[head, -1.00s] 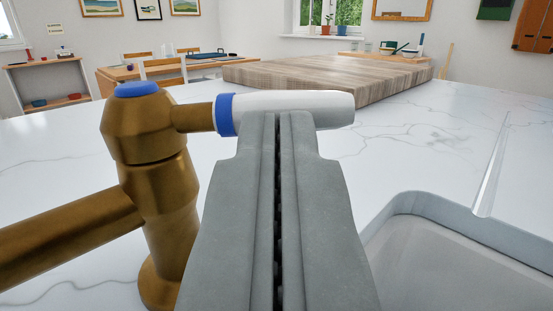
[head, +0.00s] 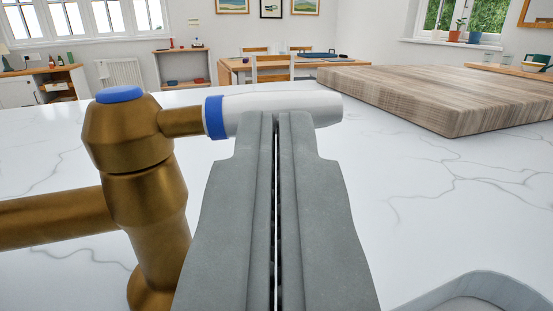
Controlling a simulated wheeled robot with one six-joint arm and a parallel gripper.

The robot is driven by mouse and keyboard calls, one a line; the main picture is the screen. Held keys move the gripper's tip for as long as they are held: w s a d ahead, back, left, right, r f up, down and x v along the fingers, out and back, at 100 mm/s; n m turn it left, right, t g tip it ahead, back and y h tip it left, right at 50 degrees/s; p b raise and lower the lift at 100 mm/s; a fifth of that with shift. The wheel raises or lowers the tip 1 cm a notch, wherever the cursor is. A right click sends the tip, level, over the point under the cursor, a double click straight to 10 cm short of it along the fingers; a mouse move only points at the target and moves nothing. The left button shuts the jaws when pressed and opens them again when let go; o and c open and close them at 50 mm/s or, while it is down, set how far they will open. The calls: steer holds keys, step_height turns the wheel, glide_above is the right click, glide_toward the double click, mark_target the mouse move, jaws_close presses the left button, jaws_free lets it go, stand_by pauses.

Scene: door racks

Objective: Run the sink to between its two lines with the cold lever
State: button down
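The cold lever (head: 275,106) is a white handle with a blue collar, set on a brass tap body (head: 138,180) with a blue cap. It points right from the body, roughly level. My gripper (head: 276,118) has its two grey fingers together, with only a thin slit between them. The fingertips overlap the middle of the lever, which shows on both sides of them; I cannot tell whether they touch it. The sink (head: 480,290) shows only as a grey corner at the lower right. Its two lines, the water and the spout outlet are not in view.
A thick wooden board (head: 450,95) lies on the white marble counter (head: 430,185) at the right. A brass pipe (head: 50,220) runs left from the tap body. The counter between the lever and the board is clear. A table and chairs stand far behind.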

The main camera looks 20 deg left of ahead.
steer(key=shift+w+d, duration=0.1)
steer(key=shift+w, duration=0.85)
steer(key=v, duration=1.8)
steer(key=d+r+m+h, duration=0.1)
steer(key=d+r, duration=0.8)
steer(key=d, duration=0.4)
steer(key=s+d+r+m+g+h, duration=0.1)
steer(key=s+d+r+h, duration=0.1)
steer(key=s+d, duration=0.3)
steer(key=s+d+r+m+h, duration=0.1)
steer(key=s+d+r+h, duration=0.2)
steer(key=s+d, duration=0.3)
steer(key=d, duration=0.3)
steer(key=shift+d+m+g, duration=0.2)
steer(key=shift+m+g, duration=0.1)
steer(key=shift+g, duration=0.1)
steer(key=shift+w, duration=0.1)
